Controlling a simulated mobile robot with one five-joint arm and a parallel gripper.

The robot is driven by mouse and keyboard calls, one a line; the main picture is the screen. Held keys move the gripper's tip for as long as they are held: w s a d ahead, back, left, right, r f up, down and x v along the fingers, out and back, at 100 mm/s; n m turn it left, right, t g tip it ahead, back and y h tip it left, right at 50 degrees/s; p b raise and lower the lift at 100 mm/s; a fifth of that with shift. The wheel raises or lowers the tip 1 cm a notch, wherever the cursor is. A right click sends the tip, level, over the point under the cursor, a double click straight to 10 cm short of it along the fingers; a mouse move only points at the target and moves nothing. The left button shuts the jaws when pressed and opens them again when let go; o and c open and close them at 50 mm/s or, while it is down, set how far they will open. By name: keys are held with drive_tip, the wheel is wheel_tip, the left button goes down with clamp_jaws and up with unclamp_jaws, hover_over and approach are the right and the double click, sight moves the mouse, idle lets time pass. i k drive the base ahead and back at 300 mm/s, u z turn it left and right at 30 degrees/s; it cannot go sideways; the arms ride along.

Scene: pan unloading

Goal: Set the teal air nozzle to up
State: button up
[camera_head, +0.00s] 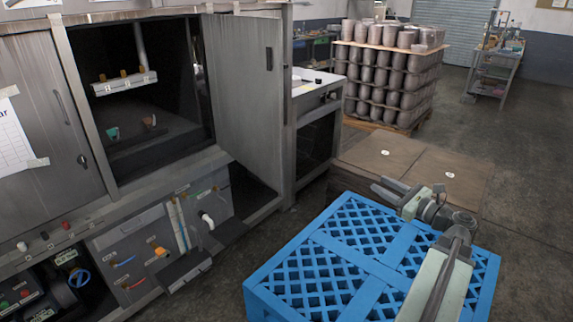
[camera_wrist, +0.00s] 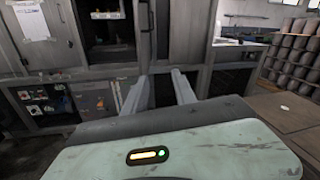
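The teal air nozzle (camera_head: 112,133) is a small piece on the dark sloped floor inside the open machine cabinet, at the upper left of the head view. It is too small there to tell which way it points. An orange nozzle (camera_head: 149,121) sits to its right. My gripper (camera_head: 381,187) is above the blue crate at the right, well away from the nozzle. The wrist view shows its two fingers (camera_wrist: 160,88) apart with nothing between them. In that view the cabinet opening is far off and the teal nozzle cannot be made out clearly.
The open cabinet door (camera_head: 245,95) stands to the right of the opening. A bar with orange nozzles (camera_head: 124,83) hangs inside, above the teal one. A blue crate (camera_head: 352,262) lies under my arm. A pallet of grey cylinders stands behind. Floor shows between crate and machine.

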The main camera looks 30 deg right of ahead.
sight(113, 134)
drive_tip(key=u, duration=0.6)
drive_tip(key=i, duration=2.3)
drive_tip(key=u, duration=0.8)
